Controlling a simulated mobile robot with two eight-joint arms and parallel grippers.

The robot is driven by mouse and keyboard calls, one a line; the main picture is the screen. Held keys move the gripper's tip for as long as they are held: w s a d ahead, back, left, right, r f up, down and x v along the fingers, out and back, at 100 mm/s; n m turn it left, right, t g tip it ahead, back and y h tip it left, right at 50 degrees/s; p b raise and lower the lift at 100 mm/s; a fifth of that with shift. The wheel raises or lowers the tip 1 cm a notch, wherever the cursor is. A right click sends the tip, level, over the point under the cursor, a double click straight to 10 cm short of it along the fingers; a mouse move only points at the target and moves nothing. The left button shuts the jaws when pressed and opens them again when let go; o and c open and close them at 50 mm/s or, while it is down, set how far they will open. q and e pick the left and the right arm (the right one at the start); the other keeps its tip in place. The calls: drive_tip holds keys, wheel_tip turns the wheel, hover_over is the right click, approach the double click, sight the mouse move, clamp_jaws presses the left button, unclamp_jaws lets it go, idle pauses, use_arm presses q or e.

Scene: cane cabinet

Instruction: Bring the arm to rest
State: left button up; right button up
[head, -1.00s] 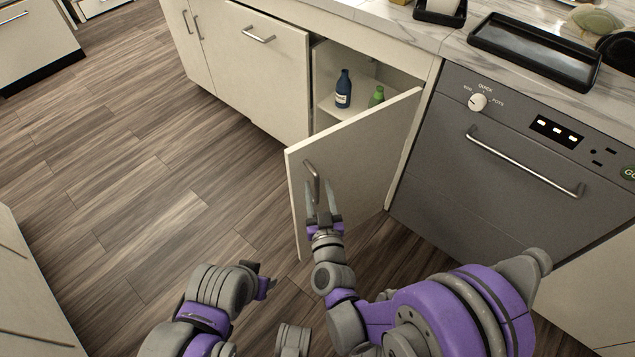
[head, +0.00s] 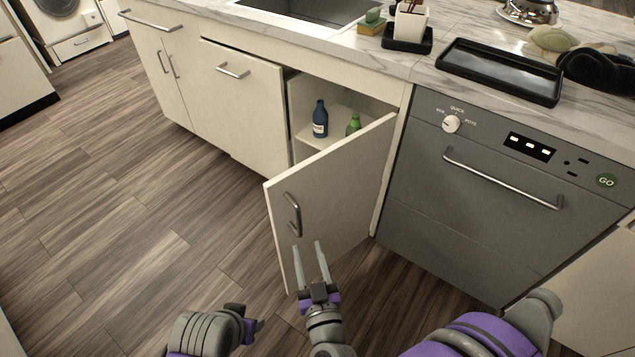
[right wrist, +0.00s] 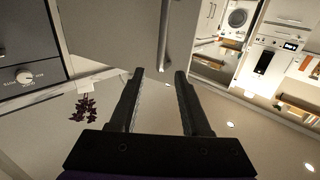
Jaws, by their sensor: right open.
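My right gripper (head: 309,247) is open and empty, below the handle (head: 293,214) of the swung-open cabinet door (head: 335,190). A gap shows between its fingertips and the handle. In the right wrist view the two spread fingers (right wrist: 159,76) have nothing between them, and the door handle (right wrist: 164,38) stands beyond their tips. My left gripper (head: 252,326) is low in the head view, over the floor and away from the door; its jaws are too small and dark to read.
A blue bottle (head: 320,119) and a green bottle (head: 353,125) stand inside the open cabinet. A grey dishwasher (head: 480,200) is shut at the right. A black tray (head: 500,71) lies on the marble counter. The wooden floor (head: 130,240) at the left is clear.

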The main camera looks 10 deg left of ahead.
drive_tip(key=s+d+f+g+h, duration=0.2)
drive_tip(key=d+g, duration=0.5)
drive_tip(key=d, duration=0.5)
drive_tip(key=s+d+m+g+h, duration=0.4)
drive_tip(key=s+d+g, duration=0.2)
drive_tip(key=s+d, duration=0.75)
use_arm(q)
wheel_tip(320, 180, up, 26)
drive_tip(key=w+t+p, duration=0.1)
drive_tip(key=p, duration=2.1)
drive_tip(key=shift+p, duration=0.4)
use_arm(e)
wheel_tip(320, 180, up, 25)
drive_tip(key=w+t, duration=0.1)
drive_tip(key=shift+w+a+f, duration=0.2)
drive_tip(key=shift+w+a, duration=0.15)
drive_tip(key=shift+a, duration=0.05)
use_arm(q)
drive_tip(key=shift+s, duration=0.1)
use_arm(e)
drive_tip(key=shift+s, duration=0.15)
